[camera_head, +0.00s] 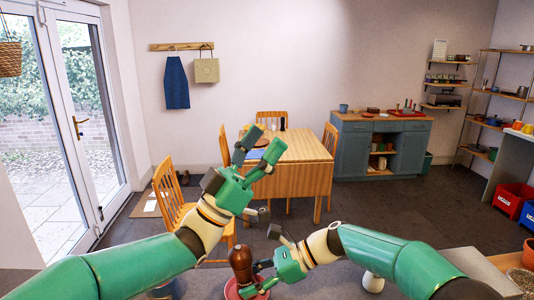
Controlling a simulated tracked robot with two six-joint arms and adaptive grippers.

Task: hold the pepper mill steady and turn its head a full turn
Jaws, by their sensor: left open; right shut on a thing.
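The pepper mill (241,262) is dark brown with a rounded head and stands upright near the bottom middle of the head view. Its lower part is partly hidden by my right gripper. My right gripper (253,278) comes in from the right and is shut on the mill low on its body. My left gripper (261,145) is open and empty, its two green fingers spread. It is raised well above the mill in the picture and apart from it.
A red dish (231,290) shows at the mill's foot. A white, rounded object (373,282) stands on the near grey surface to the right. Beyond are a wooden table (298,147) with chairs, a blue cabinet (352,150) and a glass door at left.

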